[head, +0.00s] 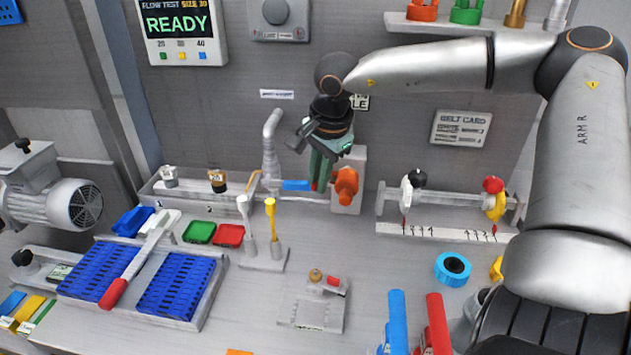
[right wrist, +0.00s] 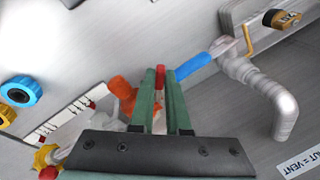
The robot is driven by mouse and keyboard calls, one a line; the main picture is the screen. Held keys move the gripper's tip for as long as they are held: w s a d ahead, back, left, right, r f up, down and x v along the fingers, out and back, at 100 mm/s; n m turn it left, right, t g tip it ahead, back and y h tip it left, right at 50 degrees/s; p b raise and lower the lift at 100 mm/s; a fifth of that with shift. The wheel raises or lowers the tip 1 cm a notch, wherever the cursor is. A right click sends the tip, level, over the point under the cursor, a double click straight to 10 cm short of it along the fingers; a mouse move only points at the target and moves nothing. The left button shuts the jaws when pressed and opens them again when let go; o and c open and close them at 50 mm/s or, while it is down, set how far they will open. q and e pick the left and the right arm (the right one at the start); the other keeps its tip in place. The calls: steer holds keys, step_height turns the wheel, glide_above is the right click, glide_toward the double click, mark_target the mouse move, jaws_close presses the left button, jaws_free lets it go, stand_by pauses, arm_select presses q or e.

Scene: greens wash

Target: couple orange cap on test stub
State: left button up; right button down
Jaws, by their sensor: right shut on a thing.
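An orange cap-like fitting (head: 346,184) sits against a pale upright plate (head: 348,155) on the back wall. The stub is not separately visible, so I cannot tell how it is seated. My right gripper (head: 317,185) points down just left of the fitting. In the right wrist view its green fingers (right wrist: 160,82) are shut on a small red piece (right wrist: 160,73). What that piece belongs to is unclear. The orange fitting (right wrist: 121,92) shows partly hidden behind the left finger. A blue handle (right wrist: 193,66) lies right of the fingertips. My left gripper is not in view.
A grey bent pipe (head: 270,150) rises left of my right gripper. A rail with white, red and yellow fittings (head: 450,202) stands to the right. Blue racks (head: 180,284) fill the left bench. A small block fixture (head: 314,305) stands in front.

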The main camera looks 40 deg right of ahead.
arm_select(q)
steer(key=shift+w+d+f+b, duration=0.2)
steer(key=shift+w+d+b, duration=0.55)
steer(key=shift+b, duration=0.1)
arm_select(e)
steer(key=n, duration=0.1)
steer(key=s+n, duration=0.1)
steer(key=n, duration=0.1)
steer(key=s+n+t, duration=0.1)
steer(key=shift+s+d+f+n, duration=0.1)
steer(key=shift+d+f+n, duration=0.2)
steer(key=shift+n, duration=0.1)
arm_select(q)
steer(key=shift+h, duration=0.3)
